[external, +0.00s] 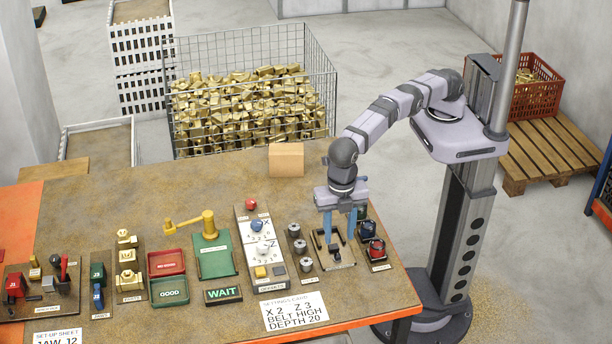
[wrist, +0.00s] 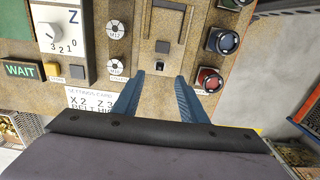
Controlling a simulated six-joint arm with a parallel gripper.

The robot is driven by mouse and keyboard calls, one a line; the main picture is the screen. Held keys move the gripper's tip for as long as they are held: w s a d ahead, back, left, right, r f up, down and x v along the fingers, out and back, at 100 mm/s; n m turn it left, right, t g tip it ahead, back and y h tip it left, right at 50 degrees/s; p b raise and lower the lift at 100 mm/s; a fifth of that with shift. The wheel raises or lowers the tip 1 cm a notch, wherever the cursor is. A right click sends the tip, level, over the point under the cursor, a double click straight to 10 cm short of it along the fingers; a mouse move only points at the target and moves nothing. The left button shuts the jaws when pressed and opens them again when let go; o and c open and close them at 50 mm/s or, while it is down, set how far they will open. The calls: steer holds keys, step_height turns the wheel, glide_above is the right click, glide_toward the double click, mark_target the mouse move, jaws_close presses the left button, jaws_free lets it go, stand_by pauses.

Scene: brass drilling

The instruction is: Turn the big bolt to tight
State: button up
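In the wrist view the open fingers (wrist: 159,76) are near a small black switch (wrist: 160,67) and a grey square (wrist: 162,47) on that plate.
Red and dark knobs (external: 374,248) stand right of the plate, and several round metal pieces (external: 300,247) stand left. A cardboard box (external: 286,160) is behind.

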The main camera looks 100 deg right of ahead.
mark_target(337, 256)
steer(key=shift+f+p, duration=1.1)
steer(key=shift+f, duration=2.45)
jaws_close()
